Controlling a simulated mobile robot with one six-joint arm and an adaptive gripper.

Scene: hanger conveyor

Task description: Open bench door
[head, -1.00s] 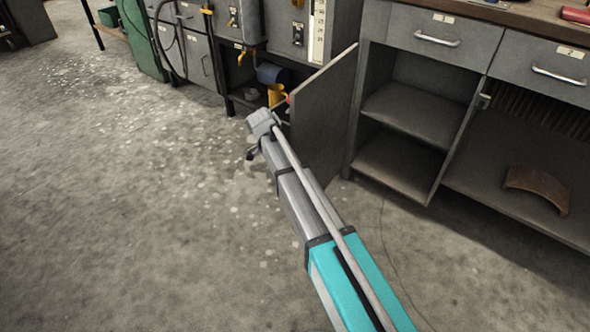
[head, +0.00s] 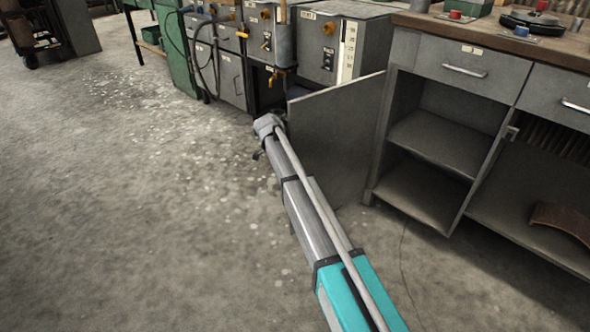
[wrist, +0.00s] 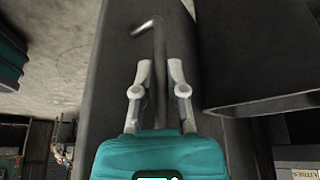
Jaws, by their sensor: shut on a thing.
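The bench door (head: 335,140) is a grey panel that stands swung out from the left side of the bench cabinet (head: 398,95). The cabinet's left compartment is open, with a shelf (head: 440,140) in view. In the wrist view, the door's bar handle (wrist: 158,40) has a bent top end. My gripper (wrist: 160,68) has a finger on each side of the bar and is shut on it. In the head view, the end of my arm is at the door's free edge, and the fingers cannot be made out.
Drawers with bar handles, such as the left drawer (head: 465,65), sit above the compartments. A curved brown piece (head: 562,222) lies in the right compartment. Grey machine boxes (head: 345,45) stand behind the door. The concrete floor (head: 130,200) to the left is clear.

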